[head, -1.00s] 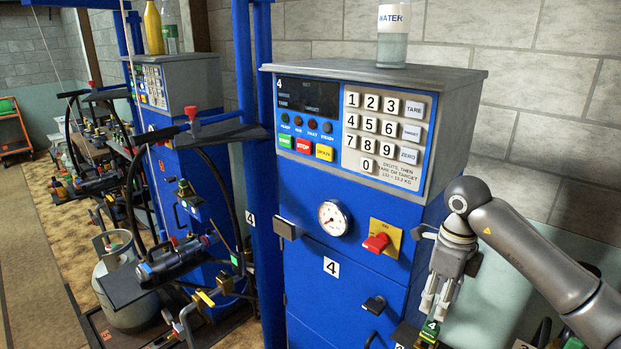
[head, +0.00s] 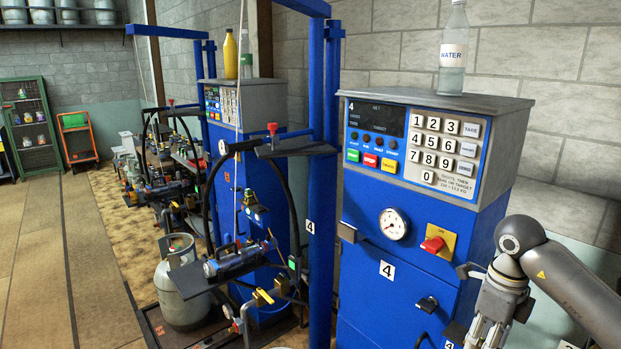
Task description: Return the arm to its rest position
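My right gripper (head: 485,336) hangs at the lower right, pointing down, in front of the blue scale cabinet's right side. Its fingertips are close to the bottom edge of the picture, so I cannot tell whether it is open or holds anything. My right arm, grey and dark, comes in from the right edge and bends at a rounded joint above the gripper. My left arm and gripper are not in view.
The blue scale cabinet (head: 370,285) marked 4 has a keypad (head: 440,150), a gauge (head: 393,224) and a red knob (head: 433,245). A water bottle (head: 453,55) stands on top. A grey gas cylinder (head: 180,285) stands left. The floor (head: 40,270) at far left is clear.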

